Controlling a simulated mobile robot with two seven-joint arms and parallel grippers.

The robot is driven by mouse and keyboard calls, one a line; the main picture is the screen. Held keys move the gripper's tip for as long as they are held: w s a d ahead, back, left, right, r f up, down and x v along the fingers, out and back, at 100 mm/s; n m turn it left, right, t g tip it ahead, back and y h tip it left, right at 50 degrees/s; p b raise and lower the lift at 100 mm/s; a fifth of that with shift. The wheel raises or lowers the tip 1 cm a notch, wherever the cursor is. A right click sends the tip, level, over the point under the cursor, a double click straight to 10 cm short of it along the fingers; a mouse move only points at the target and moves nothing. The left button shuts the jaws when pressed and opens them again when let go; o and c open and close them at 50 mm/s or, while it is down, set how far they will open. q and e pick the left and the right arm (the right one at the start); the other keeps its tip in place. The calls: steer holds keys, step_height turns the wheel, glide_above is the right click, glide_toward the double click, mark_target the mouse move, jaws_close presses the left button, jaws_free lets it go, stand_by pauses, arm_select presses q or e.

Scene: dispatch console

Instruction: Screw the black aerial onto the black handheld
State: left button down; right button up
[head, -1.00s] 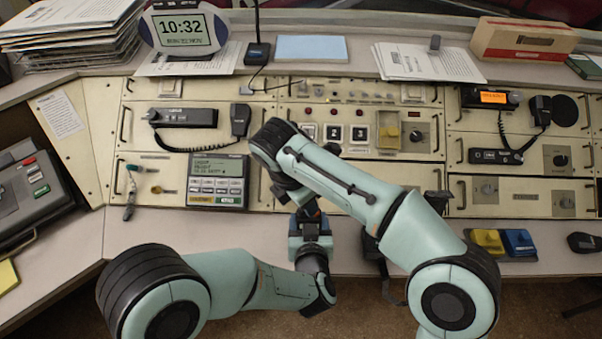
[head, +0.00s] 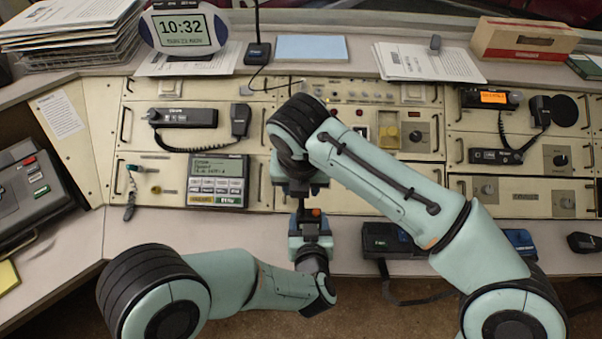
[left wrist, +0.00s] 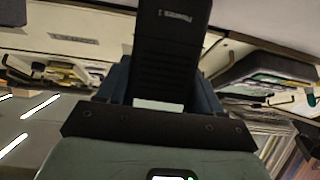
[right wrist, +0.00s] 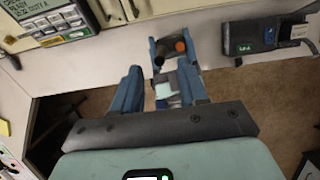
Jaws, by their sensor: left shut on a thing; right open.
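My left gripper (head: 310,238) is shut on the black handheld, holding it upright over the console's front edge. The handheld (left wrist: 168,50) fills the space between the blue fingers in the left wrist view. Its top, with an orange knob (head: 316,212), shows in the head view; the knob also shows in the right wrist view (right wrist: 180,45). A thin dark upright shape (head: 301,207) beside the knob looks like the black aerial; I cannot tell how it is seated.
A dark box (right wrist: 250,37) with a blue part and a cable lies on the desk edge right of the handheld. A display unit with keys (head: 217,180) is on the panel behind, to the left. The desk strip (head: 150,235) at front left is clear.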

steer(key=v, duration=0.4)
steer(key=shift+s+r, duration=0.1)
steer(key=shift+r, duration=0.2)
arm_select(q)
steer(key=shift+c, duration=0.4)
jaws_free()
